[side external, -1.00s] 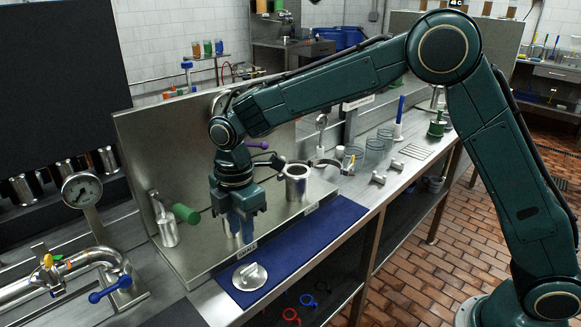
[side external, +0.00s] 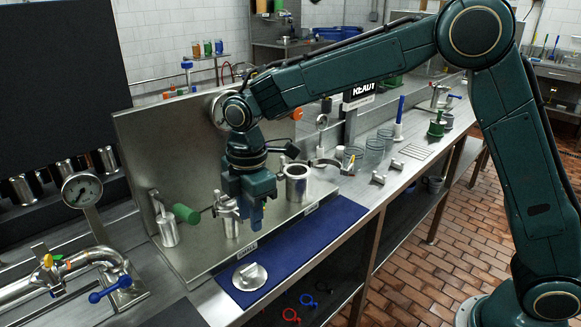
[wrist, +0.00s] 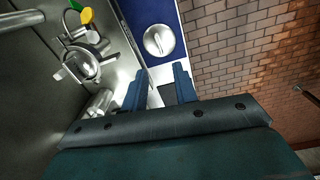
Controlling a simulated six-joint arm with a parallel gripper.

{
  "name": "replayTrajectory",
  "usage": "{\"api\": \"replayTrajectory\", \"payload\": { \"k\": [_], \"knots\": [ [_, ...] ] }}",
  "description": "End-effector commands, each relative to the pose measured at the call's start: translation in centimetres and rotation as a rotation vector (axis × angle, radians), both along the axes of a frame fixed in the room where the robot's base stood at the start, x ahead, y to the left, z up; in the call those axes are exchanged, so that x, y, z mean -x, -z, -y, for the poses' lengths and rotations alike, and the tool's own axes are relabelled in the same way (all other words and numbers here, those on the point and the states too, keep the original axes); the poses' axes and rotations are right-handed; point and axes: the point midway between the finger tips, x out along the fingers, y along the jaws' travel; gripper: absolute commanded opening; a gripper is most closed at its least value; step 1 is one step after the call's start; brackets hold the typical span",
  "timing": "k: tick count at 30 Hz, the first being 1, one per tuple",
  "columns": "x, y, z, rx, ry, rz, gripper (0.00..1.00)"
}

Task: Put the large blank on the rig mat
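The blank, a round silvery disc with a raised bar grip (side external: 250,276), lies flat on the near left end of the blue rig mat (side external: 325,229). In the wrist view, the blank (wrist: 159,40) shows whole on the mat (wrist: 165,12), ahead of the fingers and apart from them. My gripper (side external: 254,222) hangs fingers down beside the metal ports, behind and above the blank. The wrist view shows its two blue fingers (wrist: 161,88) apart with nothing between them. I cannot tell from the size whether this is the large blank.
A steel port (side external: 296,182) with an open clamp stands right of my gripper. Another port (side external: 229,216) and one with a green handle (side external: 184,213) stand left. A pipe with a blue lever (side external: 110,288) is at front left. The mat's right part is clear.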

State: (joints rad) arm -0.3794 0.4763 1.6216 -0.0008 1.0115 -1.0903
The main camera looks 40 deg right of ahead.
Motion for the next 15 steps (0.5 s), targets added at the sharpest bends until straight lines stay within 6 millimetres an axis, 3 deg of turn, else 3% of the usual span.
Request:
{"api": "replayTrajectory", "payload": {
  "k": [6, 15],
  "knots": [
    [2.5, -4.3, 3.5, -0.031, 0.192, 0.057, 0.29],
    [7.6, -9.1, 8.5, -0.088, 0.491, 0.137, 0.29]
  ]
}}
